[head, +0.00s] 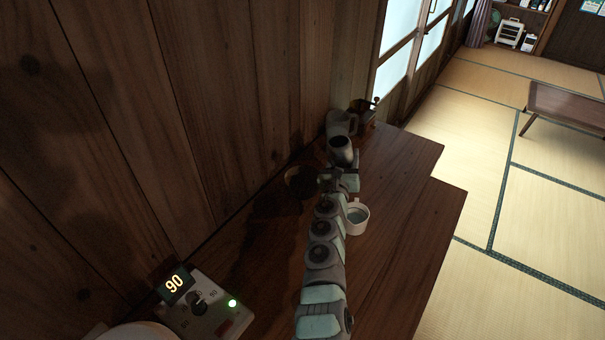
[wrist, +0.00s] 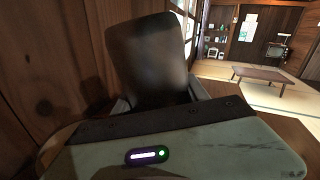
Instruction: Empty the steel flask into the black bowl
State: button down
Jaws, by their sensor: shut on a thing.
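The steel flask (head: 341,149) is a grey metal cylinder over the far part of the wooden counter. My gripper (head: 339,169) is shut on it. In the wrist view the flask (wrist: 147,55) is a large, dark, blurred shape just beyond my gripper, leaning slightly in the picture. Its mouth and contents cannot be made out. The black bowl (head: 296,181) is on the counter to the left of my gripper, near the wall, dark and partly hidden by my arm. I cannot tell what is in it.
A white cup (head: 357,219) with clear liquid stands right beside my arm. A grey pitcher (head: 338,122) and a grinder (head: 364,108) stand behind the flask. A device reading 90 (head: 202,305) is at the near left. The wooden wall borders the left; the counter's right side (head: 425,225) is clear.

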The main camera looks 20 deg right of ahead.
jog(key=shift+a+n, duration=0.2)
jog(key=shift+n, duration=0.3)
jog(key=shift+w+a+n, duration=0.1)
jog(key=shift+w+n, duration=0.1)
jog(key=shift+n, duration=0.3)
jog(key=shift+a+n+p, duration=0.2)
jog(key=shift+n+p, duration=0.2)
jog(key=shift+n, duration=0.1)
jog(key=shift+w+a+n+p, duration=0.1)
jog(key=shift+n+p, duration=0.5)
jog(key=shift+n, duration=1.7)
jog(key=shift+f+n, duration=0.55)
jog(key=shift+n, duration=0.55)
jog(key=shift+f+b, duration=0.25)
jog(key=shift+b, duration=0.1)
